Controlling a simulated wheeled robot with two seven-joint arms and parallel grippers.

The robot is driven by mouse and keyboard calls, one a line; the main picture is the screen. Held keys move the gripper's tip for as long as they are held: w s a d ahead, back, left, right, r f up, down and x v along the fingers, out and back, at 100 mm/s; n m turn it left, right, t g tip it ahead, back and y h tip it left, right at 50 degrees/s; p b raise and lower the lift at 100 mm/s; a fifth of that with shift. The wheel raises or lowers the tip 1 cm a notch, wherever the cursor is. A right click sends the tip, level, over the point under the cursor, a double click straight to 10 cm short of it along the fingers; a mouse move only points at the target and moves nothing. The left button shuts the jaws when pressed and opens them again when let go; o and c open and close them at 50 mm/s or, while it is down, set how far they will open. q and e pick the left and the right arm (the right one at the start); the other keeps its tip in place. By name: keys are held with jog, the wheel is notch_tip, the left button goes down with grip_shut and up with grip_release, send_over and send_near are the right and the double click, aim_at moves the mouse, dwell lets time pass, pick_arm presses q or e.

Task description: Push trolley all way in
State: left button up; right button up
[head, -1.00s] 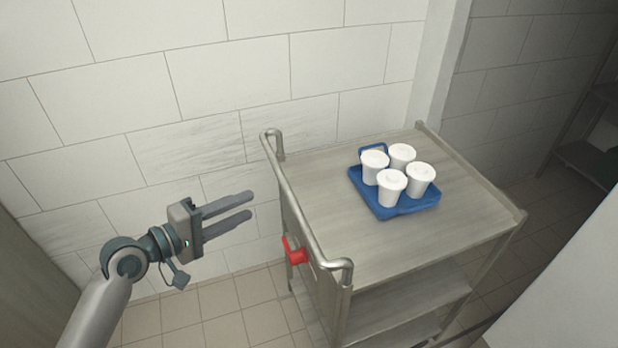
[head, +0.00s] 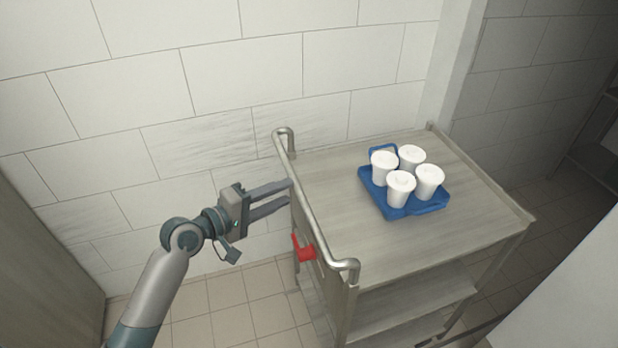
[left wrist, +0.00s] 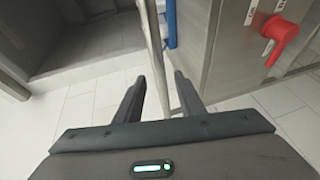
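The trolley (head: 340,184) is a wood-topped cart with a metal push handle (head: 309,205) along its left end. A red knob (head: 303,250) sits on that end below the handle; it also shows in the left wrist view (left wrist: 280,33). My left gripper (head: 286,196) is open at the handle. In the left wrist view the handle bar (left wrist: 158,62) runs between the two open fingers (left wrist: 160,98), and I cannot tell if they touch it. My right gripper is not in view.
A blue tray (head: 436,203) with several white lidded cups (head: 400,187) stands on the trolley top. A tiled wall (head: 240,80) runs behind the trolley. Tiled floor (head: 250,305) is clear at the left. A pale panel (head: 570,290) stands at the lower right.

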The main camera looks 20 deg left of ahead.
pick_arm(q)
jog(key=p+x, duration=0.2)
jog(key=x, duration=0.7)
jog(key=shift+w+f, duration=0.1)
jog(key=shift+c, duration=0.4)
grip_shut()
